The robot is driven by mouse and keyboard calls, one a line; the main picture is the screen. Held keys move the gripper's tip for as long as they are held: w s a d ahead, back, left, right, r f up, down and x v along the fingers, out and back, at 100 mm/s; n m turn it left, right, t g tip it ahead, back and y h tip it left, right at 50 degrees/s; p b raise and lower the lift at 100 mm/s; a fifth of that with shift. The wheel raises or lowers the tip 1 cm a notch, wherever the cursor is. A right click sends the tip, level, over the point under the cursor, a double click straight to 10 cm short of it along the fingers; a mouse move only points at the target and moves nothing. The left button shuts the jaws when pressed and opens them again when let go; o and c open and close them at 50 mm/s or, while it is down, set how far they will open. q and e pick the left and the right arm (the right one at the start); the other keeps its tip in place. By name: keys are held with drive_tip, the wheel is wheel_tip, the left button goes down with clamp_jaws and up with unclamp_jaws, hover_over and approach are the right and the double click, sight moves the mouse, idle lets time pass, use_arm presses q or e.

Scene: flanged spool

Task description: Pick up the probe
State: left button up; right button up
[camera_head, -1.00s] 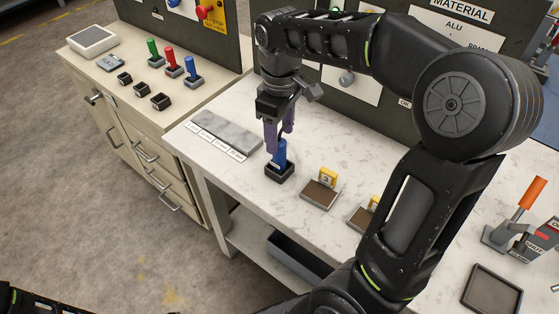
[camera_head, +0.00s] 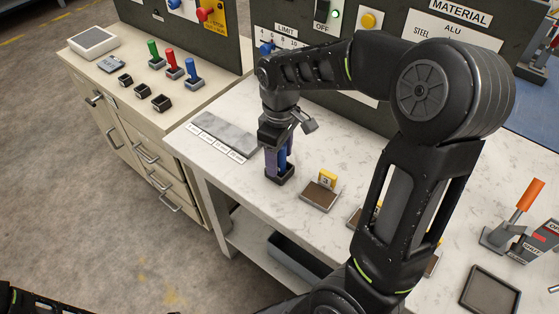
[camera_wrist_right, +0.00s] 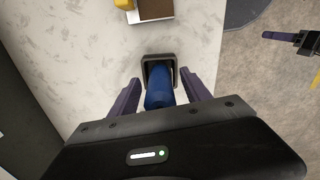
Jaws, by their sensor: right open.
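The probe looks to be the blue upright piece (camera_head: 283,153) standing in a small black holder (camera_head: 281,179) on the white worktop. In the right wrist view the blue piece (camera_wrist_right: 160,92) rises from the black holder (camera_wrist_right: 147,66) between my fingers. My right gripper (camera_head: 277,165) points down over it, with a purple finger on either side. The fingers are open, with a gap to the blue piece on both sides in the wrist view. A dark part that looks like my left gripper (camera_wrist_right: 292,38) shows at the right edge of that view; its jaws are unclear.
A grey slab with labels (camera_head: 226,136) lies left of the holder. A brown-topped tray (camera_head: 319,197) with a yellow tag stands to its right. Green, red and blue pieces stand on the beige cabinet (camera_head: 130,90). A dark panel (camera_head: 300,60) rises behind the worktop.

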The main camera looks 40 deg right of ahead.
drive_tip(key=shift+f, duration=0.4)
clamp_jaws()
idle(0.7)
